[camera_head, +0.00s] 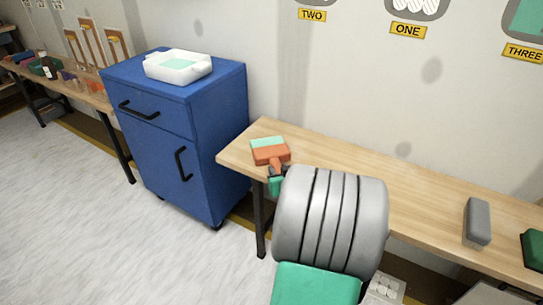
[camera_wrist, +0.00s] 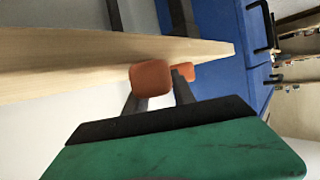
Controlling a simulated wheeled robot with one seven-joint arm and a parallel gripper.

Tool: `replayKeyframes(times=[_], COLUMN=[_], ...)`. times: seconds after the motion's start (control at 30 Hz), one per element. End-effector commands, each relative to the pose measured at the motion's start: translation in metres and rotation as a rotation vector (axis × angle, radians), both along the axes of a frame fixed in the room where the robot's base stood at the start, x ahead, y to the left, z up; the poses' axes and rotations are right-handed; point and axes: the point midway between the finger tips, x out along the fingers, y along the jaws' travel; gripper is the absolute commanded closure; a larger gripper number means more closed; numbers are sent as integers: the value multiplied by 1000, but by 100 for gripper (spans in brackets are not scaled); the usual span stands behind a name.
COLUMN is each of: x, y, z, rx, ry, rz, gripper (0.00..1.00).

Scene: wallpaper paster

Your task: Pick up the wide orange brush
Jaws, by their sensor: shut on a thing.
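The wide orange brush (camera_head: 268,154) is at the left end of the wooden table, with a mint-green strip along its far edge and its handle toward me. My gripper (camera_head: 277,170) is at the handle and shut on it, near the table's front left corner. My arm hides part of the table in front. In the wrist view, orange (camera_wrist: 152,78) shows at the ends of my dark fingers, beside the table edge; the brush's wide head is not clearly seen there. I cannot tell whether the brush touches the tabletop.
The wooden table (camera_head: 420,195) runs right, with a grey block (camera_head: 477,222) and a green object (camera_head: 535,250) on it. A blue cabinet (camera_head: 180,130) stands left, bearing a white tray (camera_head: 178,67). A far bench (camera_head: 80,93) holds several items. Floor at left is clear.

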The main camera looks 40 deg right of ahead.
Motion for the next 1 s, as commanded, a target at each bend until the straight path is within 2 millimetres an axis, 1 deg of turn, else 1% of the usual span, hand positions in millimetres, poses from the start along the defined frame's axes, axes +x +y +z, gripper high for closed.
replayKeyframes(times=[0.3, 0.37, 0.47, 0.57, 0.6, 0.73, 0.83, 1.0], x=[0, 0, 1, 1, 1, 0, 0, 0], y=[0, 0, 0, 0, -1, 0, 0, 0], z=[1, 4, 20, 45, 57, 85, 97, 101], rx=[-1, -2, -3, -5, -6, -4, -2, 0], ry=[-1, -1, -3, -3, -4, -2, -2, -1], rz=[0, 0, 1, 0, 1, 1, 0, 0], gripper=[100, 100, 100, 100, 100, 100, 100, 100])
